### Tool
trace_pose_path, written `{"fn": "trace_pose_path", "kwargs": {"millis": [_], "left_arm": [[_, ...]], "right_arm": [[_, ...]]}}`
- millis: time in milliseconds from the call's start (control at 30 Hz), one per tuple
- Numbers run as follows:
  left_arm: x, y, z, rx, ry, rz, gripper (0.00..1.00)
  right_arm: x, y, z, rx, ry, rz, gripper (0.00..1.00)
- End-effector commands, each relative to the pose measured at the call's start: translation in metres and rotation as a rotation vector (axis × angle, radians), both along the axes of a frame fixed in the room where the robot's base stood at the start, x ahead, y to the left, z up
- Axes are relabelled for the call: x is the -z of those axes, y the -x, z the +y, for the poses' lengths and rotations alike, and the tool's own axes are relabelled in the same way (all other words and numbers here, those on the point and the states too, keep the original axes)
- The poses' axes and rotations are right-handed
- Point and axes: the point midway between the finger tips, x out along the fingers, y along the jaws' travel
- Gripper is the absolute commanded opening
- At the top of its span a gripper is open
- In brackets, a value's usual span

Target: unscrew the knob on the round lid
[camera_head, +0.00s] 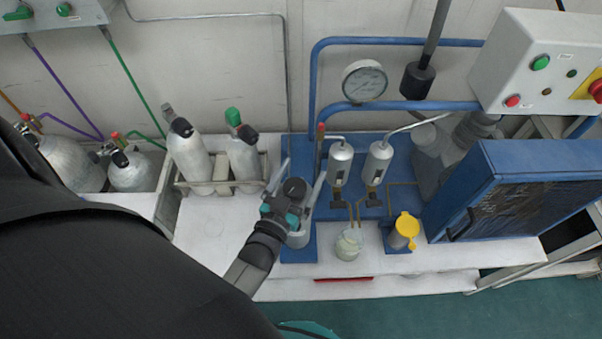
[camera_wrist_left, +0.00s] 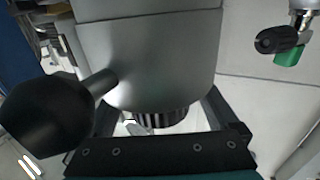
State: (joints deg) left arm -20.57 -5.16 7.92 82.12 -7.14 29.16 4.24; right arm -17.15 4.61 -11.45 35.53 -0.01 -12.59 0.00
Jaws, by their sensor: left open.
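My left gripper (camera_head: 304,170) is open, with its two pale fingers spread beside a round black part (camera_head: 294,188) above a grey cylinder (camera_head: 299,238). In the left wrist view, a ribbed black knob (camera_wrist_left: 158,117) shows at the lower edge of a large grey round body (camera_wrist_left: 150,60), between the open fingers (camera_wrist_left: 160,108) in the picture. No grip on it shows. A black ball-ended handle (camera_wrist_left: 45,115) sticks out from the grey body to the left. The lid's face is mostly hidden from both views. My right gripper is not in view.
Gas cylinders (camera_head: 188,150) stand in a rack left of the gripper. Two silver canisters (camera_head: 340,165) stand close on the right. The bench front (camera_head: 420,285) is fairly clear.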

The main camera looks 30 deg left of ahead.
Motion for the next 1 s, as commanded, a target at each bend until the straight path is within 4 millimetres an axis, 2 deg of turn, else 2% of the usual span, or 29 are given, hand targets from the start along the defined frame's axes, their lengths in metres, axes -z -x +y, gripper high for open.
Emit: {"fn": "trace_pose_path", "kwargs": {"millis": [233, 367, 800, 1000], "left_arm": [[0.001, 0.004, 0.0, 0.001, 0.0, 0.002, 0.94], [0.001, 0.018, -0.002, 0.001, 0.001, 0.006, 0.94], [0.001, 0.114, -0.012, 0.0, 0.001, 0.006, 0.94], [0.001, 0.143, -0.015, 0.0, 0.001, 0.002, 0.94]], "right_arm": [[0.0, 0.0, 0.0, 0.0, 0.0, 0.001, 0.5], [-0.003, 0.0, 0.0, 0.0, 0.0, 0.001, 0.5], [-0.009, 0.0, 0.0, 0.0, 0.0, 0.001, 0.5], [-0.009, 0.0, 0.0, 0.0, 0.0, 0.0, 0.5]]}}
